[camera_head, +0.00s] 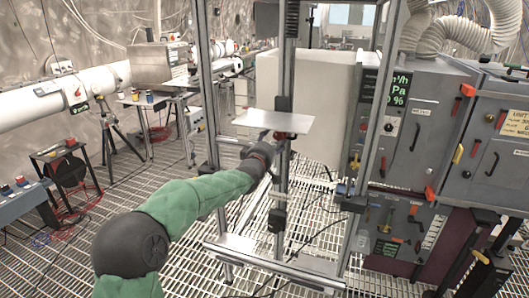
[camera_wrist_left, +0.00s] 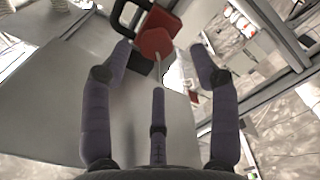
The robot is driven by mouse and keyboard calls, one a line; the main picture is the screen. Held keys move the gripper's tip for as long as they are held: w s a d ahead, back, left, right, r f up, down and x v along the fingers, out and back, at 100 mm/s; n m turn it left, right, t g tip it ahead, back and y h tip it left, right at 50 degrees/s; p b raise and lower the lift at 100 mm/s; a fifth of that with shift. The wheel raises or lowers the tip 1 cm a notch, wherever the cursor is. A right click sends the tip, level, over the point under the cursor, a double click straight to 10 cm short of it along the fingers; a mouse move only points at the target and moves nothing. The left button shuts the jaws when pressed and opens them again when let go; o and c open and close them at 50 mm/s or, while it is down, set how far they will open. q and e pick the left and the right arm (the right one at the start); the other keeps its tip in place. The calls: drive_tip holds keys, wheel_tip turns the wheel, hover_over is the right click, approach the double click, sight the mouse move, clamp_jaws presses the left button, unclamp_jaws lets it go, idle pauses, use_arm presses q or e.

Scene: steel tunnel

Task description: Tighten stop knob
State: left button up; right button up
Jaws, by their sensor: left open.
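A red knob (camera_wrist_left: 155,43) with a thin metal stem shows at the top middle of the left wrist view, in front of a darker red part and a black handle. In the head view, a small reddish part (camera_head: 292,137) sits on the upright frame post just under a flat silver plate (camera_head: 274,122); my gripper partly hides this area. My left gripper (camera_head: 272,152) is at the post below the plate. In the left wrist view my left gripper (camera_wrist_left: 162,72) is open, its fingers spread on both sides below the knob, with no clear contact. My right gripper is not in view.
An aluminium frame (camera_head: 202,90) stands around the post. Grey cabinets (camera_head: 432,130) with handles and switches stand at the right, and a pale box (camera_head: 305,95) behind. A white tube (camera_head: 60,98) and small tables are at the left. The floor is metal grating.

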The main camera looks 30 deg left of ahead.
use_arm(q)
drive_tip(key=v, duration=0.7)
drive_tip(key=shift+s, duration=0.35)
